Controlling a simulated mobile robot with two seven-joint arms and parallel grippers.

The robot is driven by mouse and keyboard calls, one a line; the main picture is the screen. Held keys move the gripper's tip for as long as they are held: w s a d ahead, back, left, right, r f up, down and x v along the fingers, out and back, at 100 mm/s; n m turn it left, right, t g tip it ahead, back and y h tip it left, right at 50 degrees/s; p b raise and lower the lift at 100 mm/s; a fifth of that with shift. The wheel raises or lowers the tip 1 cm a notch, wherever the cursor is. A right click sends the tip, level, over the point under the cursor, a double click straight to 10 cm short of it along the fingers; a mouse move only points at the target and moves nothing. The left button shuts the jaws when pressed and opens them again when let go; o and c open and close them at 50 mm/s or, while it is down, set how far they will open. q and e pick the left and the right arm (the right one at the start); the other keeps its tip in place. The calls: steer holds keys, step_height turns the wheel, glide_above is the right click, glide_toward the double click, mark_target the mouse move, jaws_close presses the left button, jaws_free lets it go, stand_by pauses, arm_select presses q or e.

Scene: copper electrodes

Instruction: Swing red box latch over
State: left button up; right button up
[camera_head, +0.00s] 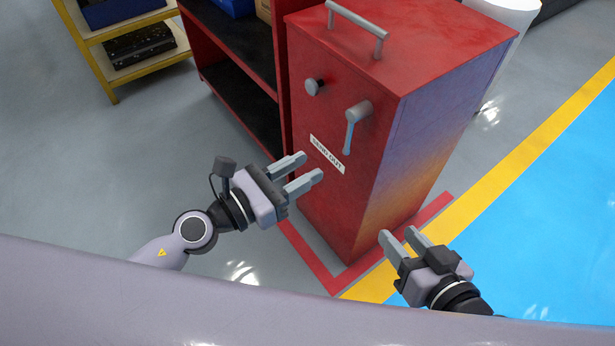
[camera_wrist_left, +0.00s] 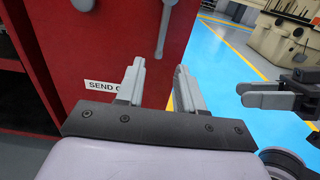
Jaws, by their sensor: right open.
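The red box (camera_head: 345,150) stands upright on the floor. Its grey latch lever (camera_head: 352,124) hangs downward on the front face, right of a round knob (camera_head: 314,87). A white label reading "SEND OUT" (camera_head: 327,154) is below. In the left wrist view the latch (camera_wrist_left: 167,28) shows above and between the fingers, and the label (camera_wrist_left: 101,86) is partly hidden. My left gripper (camera_head: 305,170) is open and empty in front of the box, lower than the latch. My right gripper (camera_head: 402,237) is open and empty, low near the box's right front corner.
A handle (camera_head: 357,30) stands on the box top. A red shelf unit (camera_head: 237,62) adjoins the box on the left, and a yellow rack (camera_head: 120,40) stands farther left. Grey floor is clear at left. A yellow line (camera_head: 520,165) borders blue floor at right.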

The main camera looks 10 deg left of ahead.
mark_target(345, 146)
arm_select(q)
steer(key=shift+p+x, duration=0.55)
steer(key=shift+x, duration=3.6)
steer(key=shift+w+d, duration=0.2)
jaws_close()
